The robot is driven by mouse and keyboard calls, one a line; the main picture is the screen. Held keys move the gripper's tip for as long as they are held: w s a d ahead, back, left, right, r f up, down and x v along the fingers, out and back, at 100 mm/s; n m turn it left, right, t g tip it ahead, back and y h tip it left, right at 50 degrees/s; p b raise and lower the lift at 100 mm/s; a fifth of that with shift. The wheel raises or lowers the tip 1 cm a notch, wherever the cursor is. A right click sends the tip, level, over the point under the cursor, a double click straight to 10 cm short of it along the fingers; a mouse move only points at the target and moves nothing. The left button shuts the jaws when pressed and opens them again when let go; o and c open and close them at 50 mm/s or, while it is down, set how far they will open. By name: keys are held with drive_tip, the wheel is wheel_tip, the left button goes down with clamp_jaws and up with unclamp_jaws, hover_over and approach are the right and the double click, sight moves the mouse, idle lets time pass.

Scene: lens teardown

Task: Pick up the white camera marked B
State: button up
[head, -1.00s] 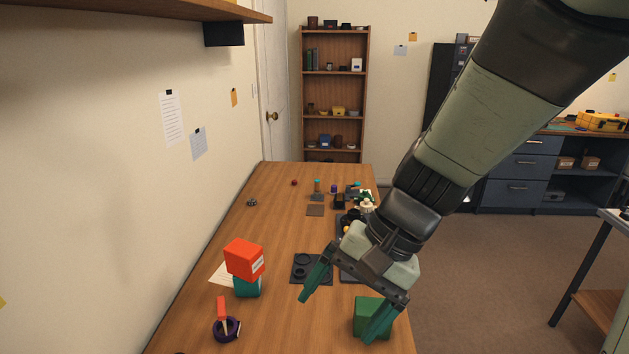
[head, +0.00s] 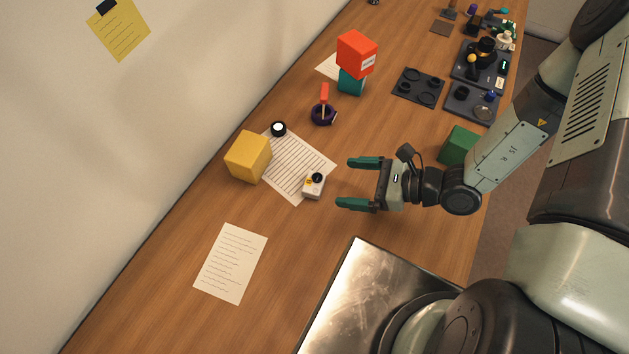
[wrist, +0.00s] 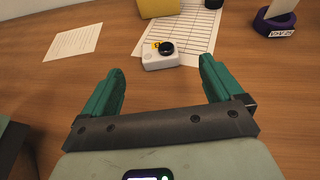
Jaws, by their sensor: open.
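A small white camera (head: 313,187) with a black round lens and a small yellow mark lies at the lower right corner of a lined paper sheet in the head view. It also shows in the wrist view (wrist: 160,60), ahead of and between the fingers.
A yellow cube (head: 248,156) and a black-and-white round part (head: 278,129) stand by the lined sheet (head: 296,165). A purple tape roll (head: 323,114), a red box (head: 357,54) and a green block (head: 459,146) are farther off. Another paper (head: 230,264) lies nearer. Bare wood surrounds my gripper.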

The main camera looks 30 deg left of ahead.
sight(314, 182)
drive_tip(key=x, duration=0.4)
drive_tip(key=shift+s+a+f, duration=0.1)
drive_tip(key=shift+a+f, duration=0.05)
drive_tip(key=shift+a, duration=0.1)
drive_tip(key=shift+f+x, duration=0.2)
drive_tip(key=shift+x, duration=1.15)
drive_tip(key=shift+f+x, duration=0.15)
drive_tip(key=shift+x, duration=1.2)
drive_tip(key=shift+d, duration=0.2)
drive_tip(key=c, duration=1.1)
